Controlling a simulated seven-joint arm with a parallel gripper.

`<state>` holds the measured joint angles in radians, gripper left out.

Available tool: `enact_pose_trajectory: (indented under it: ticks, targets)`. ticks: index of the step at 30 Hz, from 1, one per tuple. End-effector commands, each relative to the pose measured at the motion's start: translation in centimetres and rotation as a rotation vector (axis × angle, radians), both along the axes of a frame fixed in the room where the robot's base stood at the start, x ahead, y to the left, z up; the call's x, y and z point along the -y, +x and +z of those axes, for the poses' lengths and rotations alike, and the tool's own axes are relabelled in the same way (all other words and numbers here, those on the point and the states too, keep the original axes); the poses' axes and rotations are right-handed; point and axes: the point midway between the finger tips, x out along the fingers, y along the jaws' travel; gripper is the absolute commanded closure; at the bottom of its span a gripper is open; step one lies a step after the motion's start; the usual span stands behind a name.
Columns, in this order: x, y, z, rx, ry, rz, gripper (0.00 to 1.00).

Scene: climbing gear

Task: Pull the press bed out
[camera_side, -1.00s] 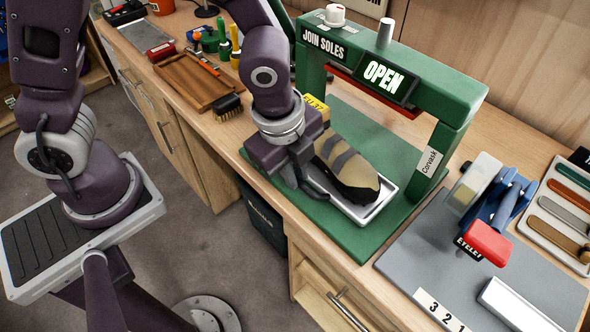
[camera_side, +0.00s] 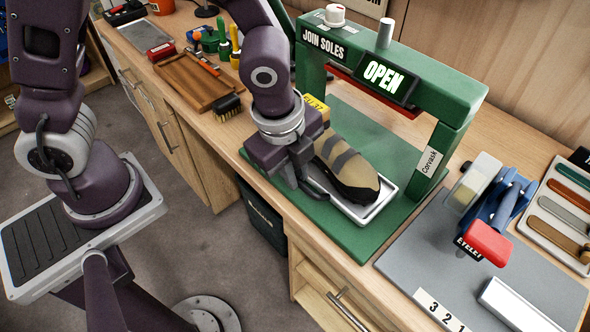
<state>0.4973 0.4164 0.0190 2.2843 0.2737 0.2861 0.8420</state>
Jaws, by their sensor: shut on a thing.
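The green press (camera_side: 448,115) stands on the bench with its "JOIN SOLES" sign and a lit "OPEN" panel. Its press bed (camera_side: 378,207) is a pale tray on the green base, in front of the frame. A tan and grey shoe with a black sole edge (camera_side: 347,165) lies on the bed. My gripper (camera_side: 306,183) is at the near left end of the bed, beside the shoe. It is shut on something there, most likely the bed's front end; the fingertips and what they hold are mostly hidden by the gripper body.
A grey mat (camera_side: 440,250) at right bears a blue and red eyelet tool (camera_side: 487,240). A wooden tray (camera_side: 198,80) and a brush (camera_side: 228,106) lie left of the press. A dark bin (camera_side: 262,215) stands below the bench edge.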

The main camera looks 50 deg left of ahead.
Motion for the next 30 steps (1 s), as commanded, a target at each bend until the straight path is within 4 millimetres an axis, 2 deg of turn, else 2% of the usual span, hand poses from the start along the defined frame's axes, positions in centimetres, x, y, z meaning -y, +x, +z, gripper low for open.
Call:
enact_pose_trajectory:
  ticks: [7,12,16,25,26,27,28,30]
  targets:
    - [0.1,-0.3,0.1,0.003,-0.001,-0.001,1.0]
    - [0.2,-3.2,0.1,0.003,0.0,-0.005,1.0]
    - [0.1,-4.6,0.1,0.003,-0.002,-0.001,1.0]
    - [0.1,-4.7,0.1,0.004,-0.003,-0.001,1.0]
    - [0.1,-4.7,0.1,0.004,-0.003,-0.001,0.83]
    - [0.1,-4.7,0.1,0.004,-0.003,-0.001,0.75]
    - [0.1,-4.7,0.1,0.004,-0.003,-0.001,0.69]
    - [0.1,-4.7,0.1,0.003,-0.002,0.0,0.67]
